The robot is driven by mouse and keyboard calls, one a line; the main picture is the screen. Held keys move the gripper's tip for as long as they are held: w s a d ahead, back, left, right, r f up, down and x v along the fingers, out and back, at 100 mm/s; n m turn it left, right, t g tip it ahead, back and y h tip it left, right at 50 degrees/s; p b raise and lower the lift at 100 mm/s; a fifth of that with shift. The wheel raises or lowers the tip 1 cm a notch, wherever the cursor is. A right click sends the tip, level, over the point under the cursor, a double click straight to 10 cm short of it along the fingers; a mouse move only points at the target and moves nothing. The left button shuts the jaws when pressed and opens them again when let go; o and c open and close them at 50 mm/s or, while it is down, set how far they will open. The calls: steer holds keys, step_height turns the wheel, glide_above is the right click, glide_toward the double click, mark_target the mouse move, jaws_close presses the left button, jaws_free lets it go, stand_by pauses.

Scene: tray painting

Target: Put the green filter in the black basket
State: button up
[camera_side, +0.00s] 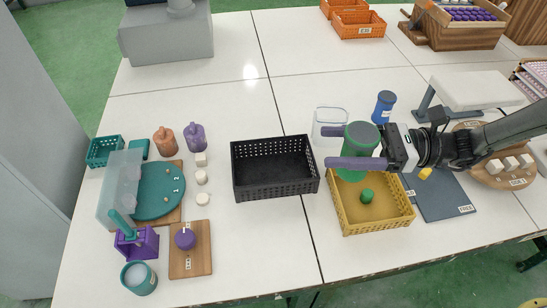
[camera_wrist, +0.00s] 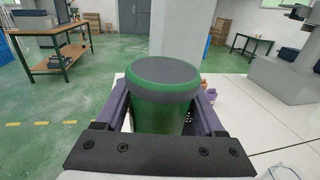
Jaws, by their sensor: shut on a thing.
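The green filter (camera_side: 361,139) is a green cylinder with a grey top. My gripper (camera_side: 335,147) is shut on its sides with purple fingers and holds it upright above the yellow basket (camera_side: 379,228). In the wrist view the green filter (camera_wrist: 163,112) stands between the two fingers. The black basket (camera_side: 274,192) is to the left of my gripper, at the middle of the table, and looks empty.
A small green piece (camera_side: 367,195) lies in the yellow basket. A clear container (camera_side: 329,123) and a blue bottle (camera_side: 383,107) stand behind the filter. Brown and purple bottles (camera_side: 195,138) stand at left. White table is free around the black basket.

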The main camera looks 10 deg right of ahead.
steer(key=w+a+f, duration=0.8)
steer(key=w+f, duration=0.3)
steer(key=f, duration=0.1)
steer(key=shift+a+f, duration=0.35)
steer(key=shift+f, duration=0.05)
steer(key=shift+f, duration=0.6)
steer(key=o, duration=1.5)
steer(key=shift+r, duration=0.1)
